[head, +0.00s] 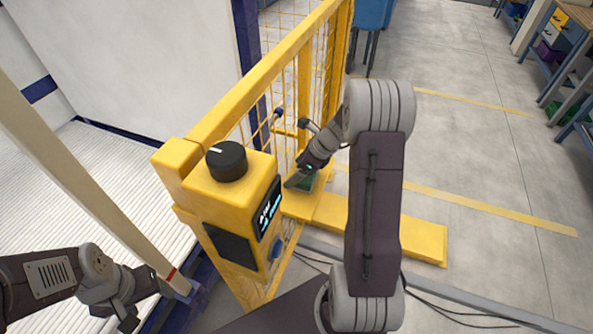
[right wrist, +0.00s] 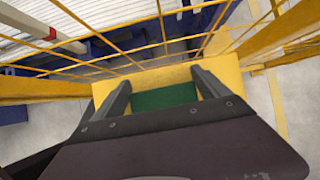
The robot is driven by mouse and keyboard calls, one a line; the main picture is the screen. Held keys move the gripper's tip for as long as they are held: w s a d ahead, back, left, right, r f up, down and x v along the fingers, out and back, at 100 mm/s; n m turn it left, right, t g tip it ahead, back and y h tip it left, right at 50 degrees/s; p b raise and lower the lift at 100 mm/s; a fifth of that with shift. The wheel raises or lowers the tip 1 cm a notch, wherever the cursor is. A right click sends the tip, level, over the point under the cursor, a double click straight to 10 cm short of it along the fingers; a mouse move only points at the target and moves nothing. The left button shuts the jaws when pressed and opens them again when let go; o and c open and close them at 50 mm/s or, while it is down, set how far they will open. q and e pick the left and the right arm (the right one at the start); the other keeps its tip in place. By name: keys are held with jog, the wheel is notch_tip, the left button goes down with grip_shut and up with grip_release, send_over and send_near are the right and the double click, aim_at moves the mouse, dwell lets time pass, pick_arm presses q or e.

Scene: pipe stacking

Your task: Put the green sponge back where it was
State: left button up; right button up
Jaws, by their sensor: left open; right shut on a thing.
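The green sponge (right wrist: 165,97) is between the two fingers of my right gripper (right wrist: 164,84) in the right wrist view. The gripper is shut on it. In the head view, a small part of the sponge (head: 309,183) shows at my right gripper (head: 298,181), beside the yellow fence and just over a yellow ledge (head: 301,206). I cannot tell whether the sponge touches the ledge. My left gripper (head: 128,312) is open and empty at the lower left of the head view, far from the sponge.
A yellow post (head: 228,190) with a black knob (head: 227,160) and a lit display (head: 268,208) stands left of my right gripper. Yellow wire mesh (right wrist: 165,35) is close to that gripper. A pale pole (head: 85,175) stands near my left arm. The floor at right is open.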

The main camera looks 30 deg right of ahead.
jog(key=o, duration=1.7)
jog(key=shift+f, duration=0.1)
jog(key=shift+o, duration=0.2)
jog(key=p+v, duration=0.3)
jog(key=v, duration=0.9)
jog(key=s+a+f+n+g+h, duration=0.1)
jog(key=s+a+f+n+h, duration=0.1)
jog(key=s+a+n, duration=0.5)
jog(key=s+a+f+n+g+h+p, duration=0.1)
jog(key=s+a+n, duration=0.6)
jog(key=n, duration=1.3)
jog(key=shift+a+f+n+g+h, duration=0.4)
jog(key=shift+f+g, duration=0.3)
jog(key=shift+f, duration=0.4)
